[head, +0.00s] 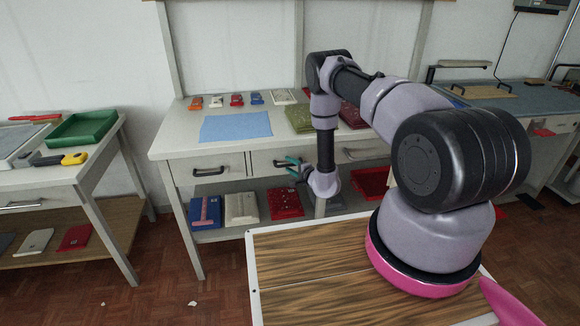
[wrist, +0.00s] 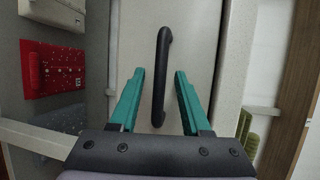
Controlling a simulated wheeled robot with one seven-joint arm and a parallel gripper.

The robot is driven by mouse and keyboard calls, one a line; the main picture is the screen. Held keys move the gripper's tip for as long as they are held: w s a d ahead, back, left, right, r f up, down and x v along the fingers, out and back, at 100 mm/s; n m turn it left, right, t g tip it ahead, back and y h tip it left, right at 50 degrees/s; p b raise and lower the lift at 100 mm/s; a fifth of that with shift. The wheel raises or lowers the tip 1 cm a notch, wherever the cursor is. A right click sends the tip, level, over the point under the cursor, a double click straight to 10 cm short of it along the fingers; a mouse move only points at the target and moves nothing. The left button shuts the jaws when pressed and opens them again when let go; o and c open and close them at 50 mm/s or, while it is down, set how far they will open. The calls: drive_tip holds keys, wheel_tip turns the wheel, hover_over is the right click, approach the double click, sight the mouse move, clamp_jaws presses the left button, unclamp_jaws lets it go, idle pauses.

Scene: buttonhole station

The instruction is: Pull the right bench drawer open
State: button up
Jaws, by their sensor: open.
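The right bench drawer (head: 261,160) has a pale front and looks shut in the head view. Its dark bar handle (head: 278,164) shows just left of my gripper (head: 290,165), which is at the drawer front. In the wrist view the handle (wrist: 161,48) runs up the picture and lies between the two teal fingers of my gripper (wrist: 159,72). The fingers are open, with a gap on each side of the handle. The right part of the drawer front is hidden behind my arm in the head view.
The left bench drawer (head: 208,169) has a similar handle. On the bench top lie a blue mat (head: 236,126), green packs and small coloured items. A side table (head: 99,165) stands left.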

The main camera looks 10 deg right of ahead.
drive_tip(key=shift+w, duration=0.15)
clamp_jaws()
idle(1.4)
